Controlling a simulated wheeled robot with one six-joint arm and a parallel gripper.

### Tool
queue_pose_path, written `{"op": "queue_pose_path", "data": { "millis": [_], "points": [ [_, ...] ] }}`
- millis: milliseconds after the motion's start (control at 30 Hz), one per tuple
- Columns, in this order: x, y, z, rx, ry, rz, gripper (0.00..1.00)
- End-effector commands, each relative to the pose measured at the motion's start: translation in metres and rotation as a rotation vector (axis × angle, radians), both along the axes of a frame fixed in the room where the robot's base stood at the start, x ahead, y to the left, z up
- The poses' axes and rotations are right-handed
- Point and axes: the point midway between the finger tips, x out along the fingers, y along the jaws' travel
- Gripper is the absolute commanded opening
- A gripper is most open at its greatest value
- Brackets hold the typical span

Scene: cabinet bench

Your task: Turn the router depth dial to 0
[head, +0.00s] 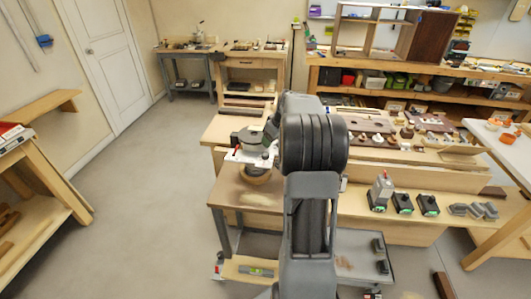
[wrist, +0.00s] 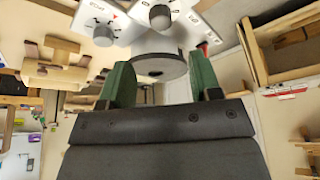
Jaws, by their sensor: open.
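The router station in the head view has a white panel (head: 247,157) with a small red mark, at the left end of the front bench. In the wrist view two grey dials show at the top, a left dial (wrist: 103,36) and a right dial (wrist: 159,17), on white faces with black ticks and red marks. The lettering is too small to read, so I cannot tell which is the depth dial or its setting. My gripper (wrist: 160,82) is open, its green fingers apart. A round grey disc (wrist: 160,66) shows between them; contact is unclear. My gripper in the head view (head: 270,132) is partly hidden by my arm.
A round dark-topped part (head: 247,136) stands right behind the white panel. Black tool blocks (head: 402,204) and grey blocks (head: 472,210) stand on the bench to the right. The floor at left is clear.

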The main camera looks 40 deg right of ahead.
Motion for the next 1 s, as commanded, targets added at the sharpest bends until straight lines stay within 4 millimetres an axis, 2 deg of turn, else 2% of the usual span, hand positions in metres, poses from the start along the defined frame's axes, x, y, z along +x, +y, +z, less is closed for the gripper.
{"op": "queue_pose_path", "data": {
  "millis": [200, 433, 700, 1000],
  "points": [
    [0.016, 0.004, -0.040, 0.003, 0.004, 0.002, 0.58],
    [0.029, 0.006, -0.071, 0.002, 0.003, 0.002, 0.58],
    [0.036, 0.006, -0.087, 0.001, 0.000, 0.001, 0.58],
    [0.036, 0.006, -0.088, 0.000, 0.000, 0.000, 0.58]
  ]
}}
